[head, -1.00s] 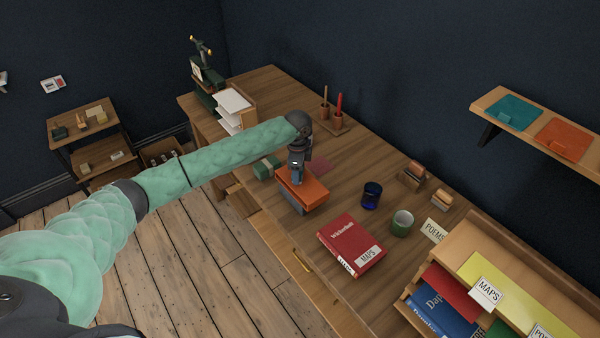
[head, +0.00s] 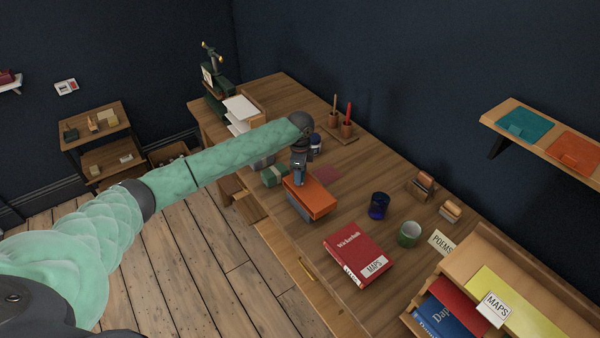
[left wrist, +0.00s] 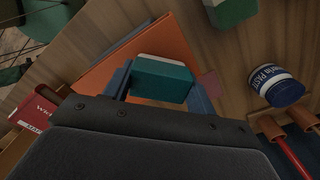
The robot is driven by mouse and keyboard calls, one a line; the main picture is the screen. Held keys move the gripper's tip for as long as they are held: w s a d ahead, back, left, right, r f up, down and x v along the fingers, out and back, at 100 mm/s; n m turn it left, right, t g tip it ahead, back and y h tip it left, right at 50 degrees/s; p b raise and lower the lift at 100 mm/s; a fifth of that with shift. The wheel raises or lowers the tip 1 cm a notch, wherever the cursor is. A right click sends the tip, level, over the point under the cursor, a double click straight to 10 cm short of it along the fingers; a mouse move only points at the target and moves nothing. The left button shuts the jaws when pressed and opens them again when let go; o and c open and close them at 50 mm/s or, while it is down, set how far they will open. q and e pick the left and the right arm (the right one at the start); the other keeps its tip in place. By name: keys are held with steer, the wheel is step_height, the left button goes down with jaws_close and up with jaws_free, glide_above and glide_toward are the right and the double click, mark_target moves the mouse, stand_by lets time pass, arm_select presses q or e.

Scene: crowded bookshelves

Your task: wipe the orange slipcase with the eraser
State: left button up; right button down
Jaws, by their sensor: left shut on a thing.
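The orange slipcase (head: 318,201) lies flat on the wooden desk, its grey-blue side facing the front edge. It also shows in the left wrist view (left wrist: 165,42), partly hidden behind the eraser and fingers. My left gripper (head: 299,182) points down over the slipcase's far-left part. In the left wrist view its two blue fingers (left wrist: 160,88) are shut on the eraser, a teal block with a white face (left wrist: 163,78). The eraser is at or just above the slipcase's top; I cannot tell if they touch. In the head view the gripper hides it. My right gripper is not in view.
A green block (head: 274,175) and a paste jar (head: 316,143) stand close by. A red book (head: 358,252), a blue cup (head: 379,205) and a green mug (head: 409,234) are on the nearer desk. Pencil holders (head: 346,129) stand at the back.

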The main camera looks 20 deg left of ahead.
arm_select(q)
steer(key=shift+r, duration=2.8)
steer(key=shift+r, duration=0.1)
steer(key=shift+r, duration=1.4)
